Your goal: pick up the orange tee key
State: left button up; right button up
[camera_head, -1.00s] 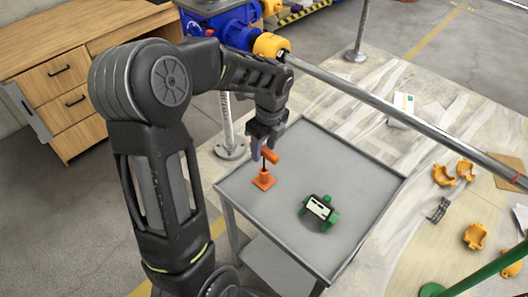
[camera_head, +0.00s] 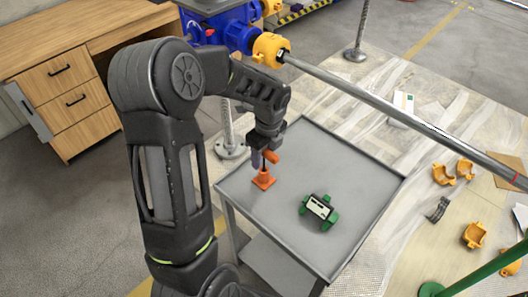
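The orange tee key has an orange crossbar handle (camera_head: 272,157) on a thin shaft above a small orange stand (camera_head: 263,180) on the grey cart top. My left gripper (camera_head: 262,156) points down from above and is level with the handle. One end of the handle shows to the right of the fingers, and the fingers hide the rest. I cannot tell whether they are closed on it. The stand rests near the cart's left side. My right gripper is not in view.
The grey cart (camera_head: 345,175) has a raised rim. A green and black device with a pale screen (camera_head: 319,207) lies right of the stand. A long metal bar (camera_head: 380,103) passes above the cart's far side. Orange clamp pieces (camera_head: 443,174) lie on the floor at right.

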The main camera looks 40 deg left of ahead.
pick_arm(q)
grip_shut()
dwell(1.2)
